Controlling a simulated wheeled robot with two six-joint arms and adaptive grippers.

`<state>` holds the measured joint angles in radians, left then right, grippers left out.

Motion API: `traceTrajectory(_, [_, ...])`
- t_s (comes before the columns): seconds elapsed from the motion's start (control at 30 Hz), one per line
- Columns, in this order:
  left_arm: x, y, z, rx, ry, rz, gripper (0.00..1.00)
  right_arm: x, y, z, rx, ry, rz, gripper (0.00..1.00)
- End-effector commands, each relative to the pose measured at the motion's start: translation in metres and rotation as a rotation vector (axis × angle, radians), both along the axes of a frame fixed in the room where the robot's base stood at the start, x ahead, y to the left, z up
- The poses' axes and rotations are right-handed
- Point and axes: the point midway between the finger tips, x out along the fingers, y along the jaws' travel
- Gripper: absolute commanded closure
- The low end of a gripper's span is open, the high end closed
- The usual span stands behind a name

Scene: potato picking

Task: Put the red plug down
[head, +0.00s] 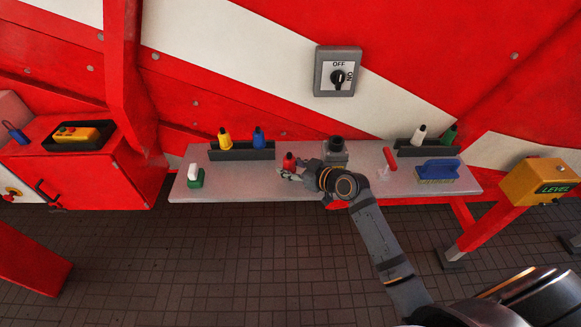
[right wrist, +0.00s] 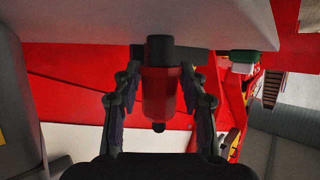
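My right gripper (head: 299,172) is at the plug, coming from the right. Its two fingers (right wrist: 158,88) lie on either side of the plug, with a narrow gap showing at least on the left, so it looks open around it. My left gripper is not in view.
A black rack (head: 241,154) holds yellow and blue plugs at the back left; another rack (head: 428,151) holds white and green ones at the right. A white-and-green block (head: 195,179), a red-handled tool (head: 388,165) and a blue brush (head: 438,170) lie on the table (head: 235,187).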

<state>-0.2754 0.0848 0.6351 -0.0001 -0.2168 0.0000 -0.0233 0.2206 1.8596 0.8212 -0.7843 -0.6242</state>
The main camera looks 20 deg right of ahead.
Motion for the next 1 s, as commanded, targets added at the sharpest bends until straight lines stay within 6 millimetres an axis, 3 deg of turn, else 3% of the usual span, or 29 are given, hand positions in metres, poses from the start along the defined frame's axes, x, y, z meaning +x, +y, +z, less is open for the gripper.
traceTrajectory(0.1, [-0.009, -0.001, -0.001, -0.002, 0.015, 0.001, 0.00, 0.000, 0.000, 0.001, 0.000, -0.001, 0.000, 0.40])
traceTrajectory(0.33, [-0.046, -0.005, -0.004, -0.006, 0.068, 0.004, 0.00, 0.000, 0.000, 0.001, 0.000, -0.002, 0.000, 0.40])
traceTrajectory(0.47, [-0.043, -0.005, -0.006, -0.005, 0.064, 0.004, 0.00, -0.004, -0.003, 0.003, -0.002, -0.003, -0.001, 0.40])
traceTrajectory(0.73, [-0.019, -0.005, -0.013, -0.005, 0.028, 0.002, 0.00, -0.048, -0.027, 0.021, -0.012, -0.002, 0.005, 0.40])
traceTrajectory(0.93, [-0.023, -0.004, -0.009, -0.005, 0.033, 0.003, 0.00, -0.073, -0.040, 0.036, -0.008, -0.001, 0.007, 0.40])
traceTrajectory(1.0, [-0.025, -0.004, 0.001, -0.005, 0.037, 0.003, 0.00, -0.081, -0.046, 0.042, -0.010, 0.002, 0.000, 0.40])
